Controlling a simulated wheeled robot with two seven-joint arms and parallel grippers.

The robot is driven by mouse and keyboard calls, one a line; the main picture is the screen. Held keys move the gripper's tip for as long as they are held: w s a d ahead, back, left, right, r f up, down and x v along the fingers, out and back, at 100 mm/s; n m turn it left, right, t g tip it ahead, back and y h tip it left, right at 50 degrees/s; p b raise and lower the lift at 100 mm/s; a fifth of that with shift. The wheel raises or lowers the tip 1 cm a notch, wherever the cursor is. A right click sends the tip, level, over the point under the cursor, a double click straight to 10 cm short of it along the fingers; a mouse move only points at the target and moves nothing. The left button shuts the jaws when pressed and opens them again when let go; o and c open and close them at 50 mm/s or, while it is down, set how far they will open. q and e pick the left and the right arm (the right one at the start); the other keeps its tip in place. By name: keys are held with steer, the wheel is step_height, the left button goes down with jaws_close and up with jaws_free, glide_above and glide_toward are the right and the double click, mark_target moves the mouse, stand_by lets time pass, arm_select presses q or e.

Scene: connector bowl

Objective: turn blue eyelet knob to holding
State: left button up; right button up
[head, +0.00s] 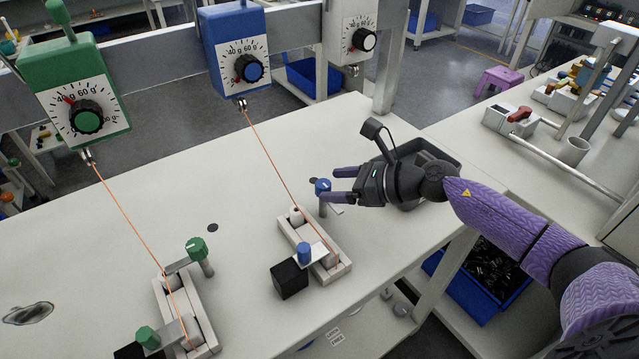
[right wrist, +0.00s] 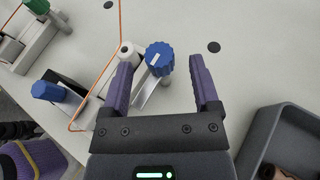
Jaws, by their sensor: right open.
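A ribbed blue knob (head: 322,186) with a white pointer mark stands on a post at the far end of the blue station's pale rail block (head: 341,269). A second, plain-looking blue knob (head: 304,253) sits at the block's near end, beside a black box. My right gripper (head: 328,184) is open, with its fingers at the far knob. In the right wrist view that knob (right wrist: 160,57) lies between the two spread fingers (right wrist: 162,70), nearer the left one. I cannot tell whether either finger touches it. My left gripper is out of view.
An orange line runs from the blue scale (head: 238,50) down to the rail block, past a white roller (right wrist: 130,55). A green station with green knobs (head: 196,248) stands to the left. A dark tray (head: 440,160) sits beside my right gripper.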

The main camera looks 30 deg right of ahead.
mark_target(328, 185)
steer(key=x, duration=0.3)
jaws_close()
stand_by(0.4)
